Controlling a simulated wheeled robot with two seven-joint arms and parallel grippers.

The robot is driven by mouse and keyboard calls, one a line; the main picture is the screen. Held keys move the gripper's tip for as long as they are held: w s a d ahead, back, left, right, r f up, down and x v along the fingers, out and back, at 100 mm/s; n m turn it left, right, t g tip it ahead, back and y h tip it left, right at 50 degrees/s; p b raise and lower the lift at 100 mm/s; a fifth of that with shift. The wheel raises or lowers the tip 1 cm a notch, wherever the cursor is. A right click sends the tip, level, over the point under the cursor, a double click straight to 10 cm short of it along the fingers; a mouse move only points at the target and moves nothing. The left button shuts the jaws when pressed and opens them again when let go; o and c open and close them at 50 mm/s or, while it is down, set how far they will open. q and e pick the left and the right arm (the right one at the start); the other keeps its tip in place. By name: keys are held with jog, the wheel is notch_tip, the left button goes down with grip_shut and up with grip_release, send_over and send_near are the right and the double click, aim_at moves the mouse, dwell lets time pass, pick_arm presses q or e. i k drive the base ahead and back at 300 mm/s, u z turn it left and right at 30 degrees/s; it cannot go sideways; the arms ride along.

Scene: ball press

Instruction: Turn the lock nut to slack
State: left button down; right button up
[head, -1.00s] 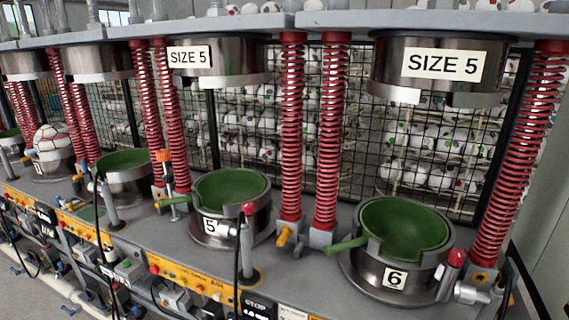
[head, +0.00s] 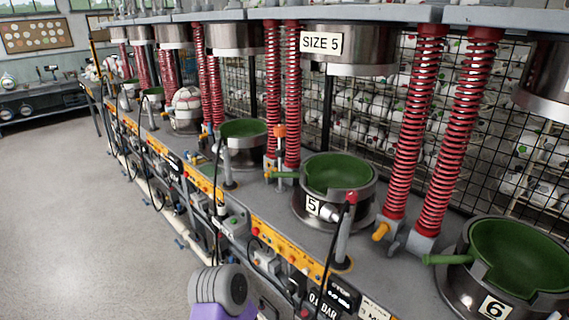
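No part is plainly a lock nut at this size. An orange-topped upright fitting (head: 279,145) stands on the bench beside the green-lined cup marked 5 (head: 338,174). A red-capped post (head: 346,225) stands in front of that cup, with a small metal fitting between them. A yellow-orange fitting (head: 381,232) sits at the foot of the red springs to the right of cup 5. A grey, rounded part with purple below it, likely of my own arm, shows at the bottom. No gripper fingers are in view.
A row of presses with red springs (head: 435,130) runs back to the left. Cup 6 (head: 490,268) is at the right. Yellow control panels (head: 285,248) and hoses line the bench front. The grey floor (head: 85,210) at left is clear.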

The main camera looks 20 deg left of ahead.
aim_at(279, 153)
jog(key=u, duration=0.25)
jog(key=k, duration=0.3)
jog(key=u, duration=1)
jog(key=k, duration=1.05)
jog(key=u, duration=1.15)
jog(key=i, duration=1.6)
jog(key=z, duration=0.5)
jog(key=i, duration=1.5)
jog(key=z, duration=1.15)
